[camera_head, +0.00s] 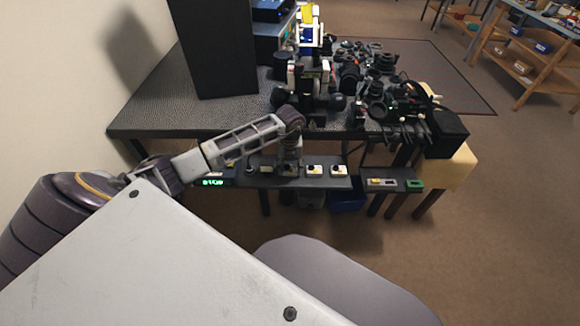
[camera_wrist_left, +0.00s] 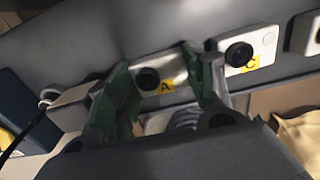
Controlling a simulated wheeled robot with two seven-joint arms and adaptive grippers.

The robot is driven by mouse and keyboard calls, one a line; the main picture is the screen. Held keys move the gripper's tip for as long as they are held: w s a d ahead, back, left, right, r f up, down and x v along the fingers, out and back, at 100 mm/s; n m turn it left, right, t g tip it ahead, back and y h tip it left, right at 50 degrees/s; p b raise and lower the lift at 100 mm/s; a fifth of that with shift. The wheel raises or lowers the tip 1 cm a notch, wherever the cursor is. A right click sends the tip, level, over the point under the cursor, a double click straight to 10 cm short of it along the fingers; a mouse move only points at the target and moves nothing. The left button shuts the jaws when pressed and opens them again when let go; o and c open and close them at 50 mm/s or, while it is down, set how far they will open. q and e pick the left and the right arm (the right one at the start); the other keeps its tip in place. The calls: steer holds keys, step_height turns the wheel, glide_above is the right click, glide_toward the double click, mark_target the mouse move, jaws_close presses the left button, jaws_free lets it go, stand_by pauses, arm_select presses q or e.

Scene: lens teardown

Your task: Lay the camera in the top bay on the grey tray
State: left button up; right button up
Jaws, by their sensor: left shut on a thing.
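My left gripper (camera_head: 289,168) reaches down to a dark grey ledge (camera_head: 325,182) along the table's front. In the left wrist view its green-padded fingers (camera_wrist_left: 165,85) are shut on a small white camera (camera_wrist_left: 170,65) with a black lens and a yellow label "A". I cannot tell whether this camera is clear of the ledge. A similar camera labelled "C" (camera_wrist_left: 265,45) lies just right of the fingers; on the ledge it also shows in the head view (camera_head: 314,170). I cannot make out a grey tray with a top bay for certain. My right gripper is not in view.
Another white camera (camera_head: 338,171) lies farther right on the ledge. A small dark shelf (camera_head: 400,174) holds a pale item and a green item (camera_head: 414,185). A green-lit display (camera_head: 212,182) is at left.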

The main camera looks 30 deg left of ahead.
mark_target(290, 168)
arm_select(q)
steer(key=o, duration=0.6)
steer(key=shift+f, duration=0.15)
steer(key=shift+o, duration=0.8)
step_height(290, 168, up, 12)
steer(key=p, duration=0.1)
steer(key=shift+r, duration=0.2)
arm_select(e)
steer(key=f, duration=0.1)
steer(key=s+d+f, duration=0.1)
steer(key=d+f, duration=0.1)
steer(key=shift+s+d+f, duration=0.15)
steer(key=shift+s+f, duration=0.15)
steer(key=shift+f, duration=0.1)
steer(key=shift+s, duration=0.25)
